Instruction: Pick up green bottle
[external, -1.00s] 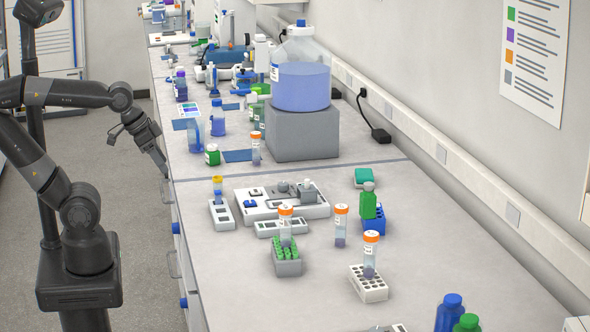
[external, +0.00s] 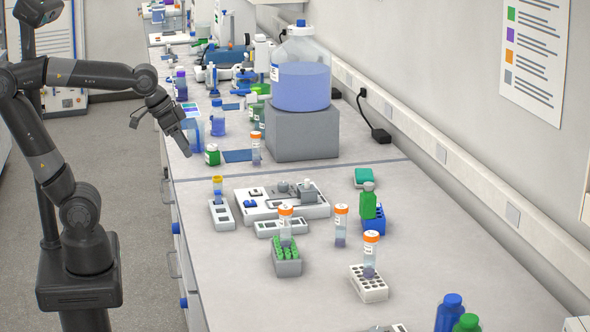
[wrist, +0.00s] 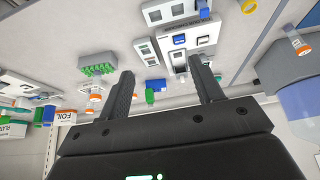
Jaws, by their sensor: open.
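Several green bottles show. A small green bottle with a white cap (external: 212,155) stands upright near the bench's left edge. A taller green bottle (external: 368,204) stands at the blue rack (external: 375,222) on the right, and shows inverted in the wrist view (wrist: 150,96). A green-topped bottle (external: 467,323) is cut off at the bottom edge. My gripper (external: 163,137) is open and empty, over the bench's left edge, just left of the small green bottle and apart from it. Its two fingers (wrist: 161,66) are spread in the wrist view, with nothing between them.
A large blue-liquid carboy (external: 301,87) stands on a grey block behind. A white instrument tray (external: 268,212), a rack with green tubes (external: 288,267) and a white tube rack (external: 369,288) stand nearer. The near left bench surface is clear.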

